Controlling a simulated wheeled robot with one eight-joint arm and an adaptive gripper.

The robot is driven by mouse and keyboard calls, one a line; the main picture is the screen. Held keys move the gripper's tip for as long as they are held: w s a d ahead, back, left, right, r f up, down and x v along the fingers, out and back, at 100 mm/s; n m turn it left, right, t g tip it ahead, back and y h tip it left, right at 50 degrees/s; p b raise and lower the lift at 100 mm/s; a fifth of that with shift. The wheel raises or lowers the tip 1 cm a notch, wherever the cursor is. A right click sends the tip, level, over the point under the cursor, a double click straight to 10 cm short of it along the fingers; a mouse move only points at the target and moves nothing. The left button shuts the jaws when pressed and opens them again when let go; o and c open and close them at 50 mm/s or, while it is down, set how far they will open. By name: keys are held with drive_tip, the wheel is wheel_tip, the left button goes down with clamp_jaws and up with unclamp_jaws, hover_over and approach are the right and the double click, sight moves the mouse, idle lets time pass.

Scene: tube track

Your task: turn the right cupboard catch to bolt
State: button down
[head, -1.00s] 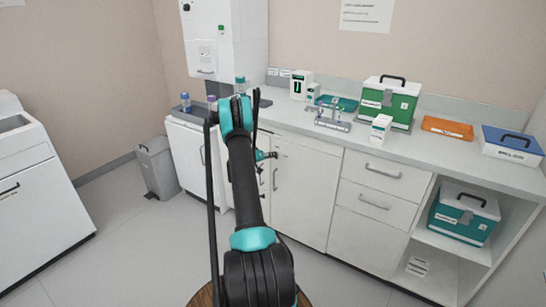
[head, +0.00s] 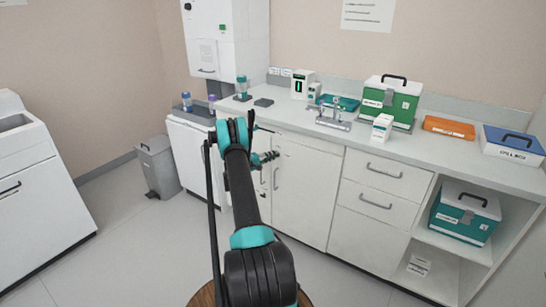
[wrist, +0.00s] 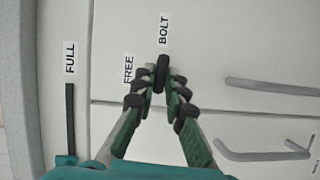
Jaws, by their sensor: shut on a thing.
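In the wrist view the cupboard catch (wrist: 163,65) is a small black lever on the pale cupboard front. My gripper (wrist: 160,80) is shut on it, with a fingertip on each side of its lower part. The lever stands nearly upright in this view, its free end just below the BOLT label (wrist: 164,28). The FREE label (wrist: 129,69) is to its left. The fingertips hide part of the lever. In the head view my gripper (head: 268,158) is at the cupboard front, and the catch cannot be made out there.
A dark bar (wrist: 70,120) under a FULL label (wrist: 70,56) is left of my gripper in the wrist view. Door handles (wrist: 272,86) stick out to the right. The counter (head: 455,155) overhangs the cupboards. A grey bin (head: 158,165) stands on the floor at left.

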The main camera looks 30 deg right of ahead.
drive_tip(key=shift+f+n, duration=0.1)
drive_tip(key=shift+n, duration=0.5)
drive_tip(key=c, duration=1.6)
unclamp_jaws()
drive_tip(key=shift+o, duration=0.2)
drive_tip(key=a, duration=1.2)
